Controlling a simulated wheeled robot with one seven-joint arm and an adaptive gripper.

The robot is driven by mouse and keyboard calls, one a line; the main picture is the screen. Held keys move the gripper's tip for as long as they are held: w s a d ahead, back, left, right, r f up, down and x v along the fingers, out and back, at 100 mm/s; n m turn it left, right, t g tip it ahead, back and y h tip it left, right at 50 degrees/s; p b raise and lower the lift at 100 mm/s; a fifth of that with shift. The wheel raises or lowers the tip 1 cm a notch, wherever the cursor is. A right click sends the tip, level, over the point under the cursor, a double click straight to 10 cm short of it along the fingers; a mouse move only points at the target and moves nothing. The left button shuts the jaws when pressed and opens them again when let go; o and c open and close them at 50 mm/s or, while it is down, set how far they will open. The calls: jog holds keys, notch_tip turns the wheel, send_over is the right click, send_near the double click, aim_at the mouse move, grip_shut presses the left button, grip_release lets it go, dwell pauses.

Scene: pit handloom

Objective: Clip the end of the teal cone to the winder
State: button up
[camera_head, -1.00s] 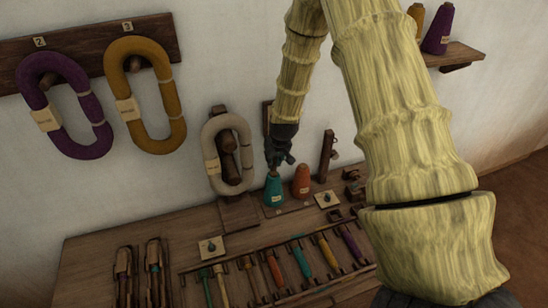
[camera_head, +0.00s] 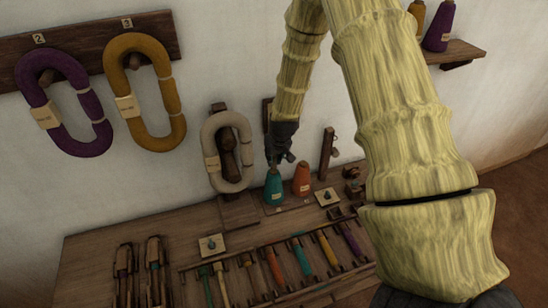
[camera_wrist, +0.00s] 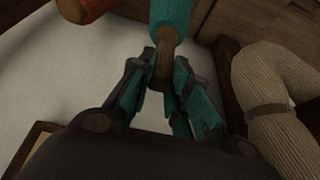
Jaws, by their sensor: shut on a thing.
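The teal cone (camera_head: 274,190) stands upright on the bench against the wall, beside the orange cone (camera_head: 301,180). My gripper (camera_head: 279,162) is at the teal cone's top. In the wrist view my gripper's (camera_wrist: 164,72) teal-lined fingers close around the brown tip of the teal cone (camera_wrist: 172,16). No loose thread end can be made out. A wooden post (camera_head: 326,155) stands right of the orange cone, with small wooden fittings (camera_head: 353,187) further right. I cannot tell which of these is the winder.
A cream skein (camera_head: 212,165) hangs just left of the teal cone and also shows close in the wrist view (camera_wrist: 270,90). Purple (camera_head: 37,105) and mustard (camera_head: 117,85) skeins hang further left. A rack of coloured bobbins (camera_head: 275,265) lies in front.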

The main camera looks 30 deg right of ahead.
jog(key=shift+r+p, duration=1.3)
jog(key=shift+r, duration=1)
